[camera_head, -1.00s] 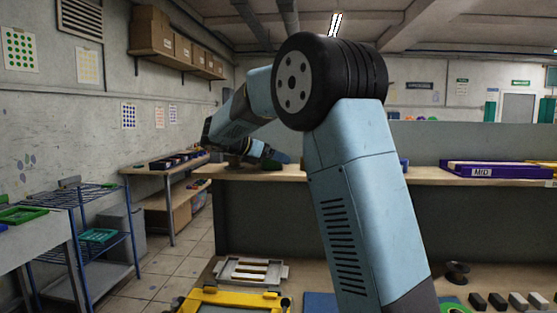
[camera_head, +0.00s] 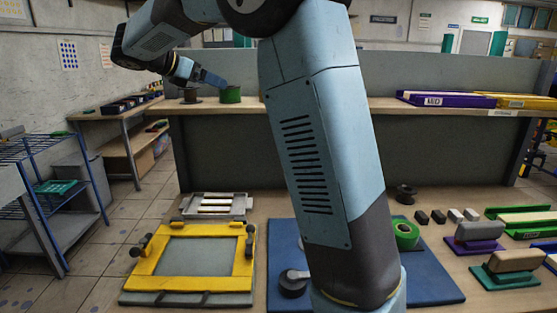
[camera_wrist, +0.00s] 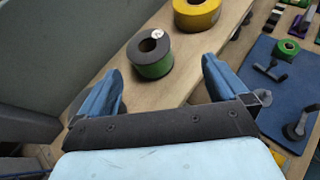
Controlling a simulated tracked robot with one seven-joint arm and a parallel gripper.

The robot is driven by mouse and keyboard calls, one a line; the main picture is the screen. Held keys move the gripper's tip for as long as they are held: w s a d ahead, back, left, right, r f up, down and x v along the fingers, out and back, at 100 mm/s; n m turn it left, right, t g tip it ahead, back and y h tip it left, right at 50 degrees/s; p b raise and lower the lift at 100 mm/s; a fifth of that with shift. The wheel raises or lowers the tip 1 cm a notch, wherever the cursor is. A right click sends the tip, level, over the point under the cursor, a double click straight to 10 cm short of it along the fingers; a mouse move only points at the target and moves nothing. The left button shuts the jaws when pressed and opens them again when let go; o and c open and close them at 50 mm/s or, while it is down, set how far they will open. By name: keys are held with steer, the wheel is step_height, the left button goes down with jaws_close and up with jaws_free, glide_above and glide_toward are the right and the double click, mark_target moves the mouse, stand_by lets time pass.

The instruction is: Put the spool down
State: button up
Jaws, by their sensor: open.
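A green spool (camera_head: 231,95) with a dark top stands upright on the raised wooden shelf (camera_head: 385,104). The spool also shows in the wrist view (camera_wrist: 153,66), with a white label on its rim. My gripper (camera_head: 212,79) is just above and to the left of the spool in the head view. In the wrist view my gripper (camera_wrist: 162,82) is open, with its two blue fingers spread apart. The spool stands ahead of the gap between them, and nothing is held.
A dark spool (camera_head: 190,96) stands left on the shelf; a yellow spool (camera_wrist: 197,14) shows in the wrist view. Purple and yellow screens (camera_head: 447,99) lie at the shelf's right. Below are a yellow frame (camera_head: 164,287), a blue mat (camera_head: 436,280) and a green tape roll (camera_head: 405,233).

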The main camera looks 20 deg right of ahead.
steer(key=s+d+f+m+y, duration=0.2)
steer(key=s+d+m, duration=0.1)
steer(key=s, duration=0.3)
steer(key=s+d+f+m+g+y, duration=0.1)
steer(key=s+d+m+y, duration=0.15)
steer(key=s, duration=0.45)
steer(key=s+d+f+m+y, duration=0.2)
steer(key=s+d+m, duration=0.2)
steer(key=s, duration=0.2)
steer(key=s+f+m+y, duration=0.1)
steer(key=s+f+m, duration=0.2)
steer(key=s, duration=0.3)
steer(key=s+f+m+t+y, duration=0.1)
steer(key=s+f+m+y, duration=0.1)
steer(key=s+f+m, duration=0.2)
steer(key=s+a+f+m+y, duration=0.1)
steer(key=s+f+m+y, duration=0.1)
steer(key=s+m, duration=0.3)
steer(key=s+f, duration=0.1)
steer(key=s, duration=0.3)
steer(key=shift+f+t, duration=0.15)
steer(key=shift+t, duration=0.25)
steer(key=shift+w+y, duration=0.1)
steer(key=shift+y, duration=0.15)
